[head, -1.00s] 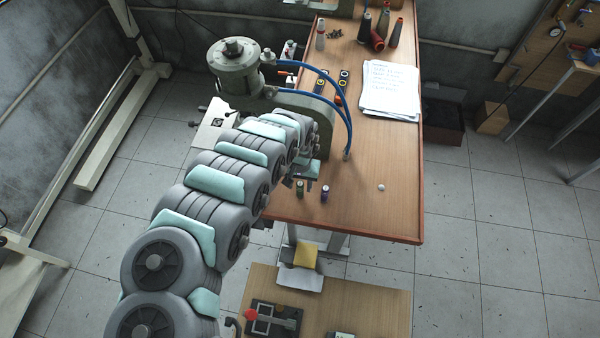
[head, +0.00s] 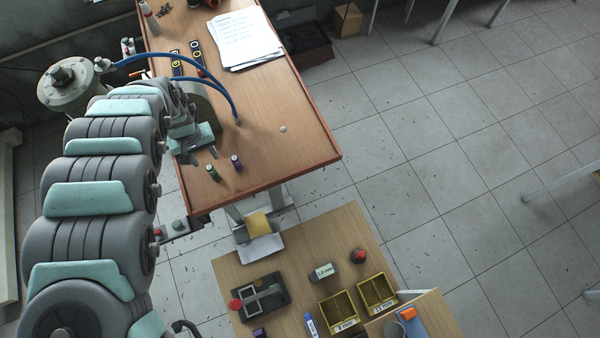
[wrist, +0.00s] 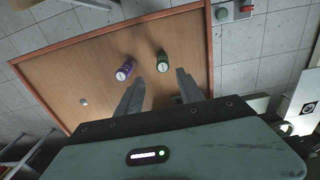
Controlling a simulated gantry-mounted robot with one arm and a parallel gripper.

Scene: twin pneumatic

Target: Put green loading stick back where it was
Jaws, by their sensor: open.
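The green loading stick (head: 213,172) is a short green cylinder with a pale end, on the wooden table top near its front left corner. A similar purple stick (head: 236,162) is just to its right. In the wrist view the green stick (wrist: 162,62) lies ahead of the gap between my fingertips, and the purple stick (wrist: 125,70) is left of it. My gripper (wrist: 160,77) is open and empty. In the head view it is just behind the green stick, partly hidden by my arm. Its height above the table is hard to tell.
A pneumatic press (head: 75,85) with blue hoses stands at the table's left. Papers (head: 243,38) and a small white ball (head: 283,129) are on the table. A lower bench holds yellow bins (head: 339,309), a black fixture (head: 262,297) and a small labelled bottle (head: 322,272).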

